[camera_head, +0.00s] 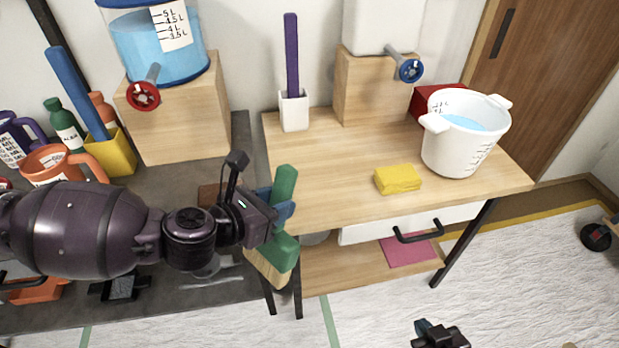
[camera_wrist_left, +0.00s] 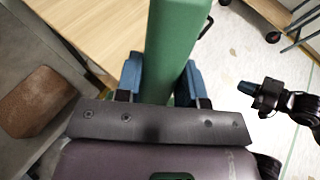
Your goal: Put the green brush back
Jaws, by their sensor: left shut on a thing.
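My left gripper (camera_head: 278,213) is shut on the green brush (camera_head: 285,186), gripping its handle. The brush stands roughly upright in the head view, in front of the wooden table's left front corner, with a pale wooden part low at its bottom end. In the left wrist view the green handle (camera_wrist_left: 176,45) passes between the blue fingertips (camera_wrist_left: 160,82). A white holder (camera_head: 294,110) with a purple brush and a yellow holder (camera_head: 113,153) with a blue brush stand at the back. My right gripper (camera_head: 440,336) is at the bottom edge, apart from everything; its jaws are unclear.
The wooden table (camera_head: 340,175) carries a yellow sponge (camera_head: 397,179), a white bucket (camera_head: 462,140) of water and a wooden block with a tapped container. The grey bench (camera_head: 190,180) at left holds bottles, an orange jug (camera_head: 62,165) and a water tank (camera_head: 155,50). The table's middle is clear.

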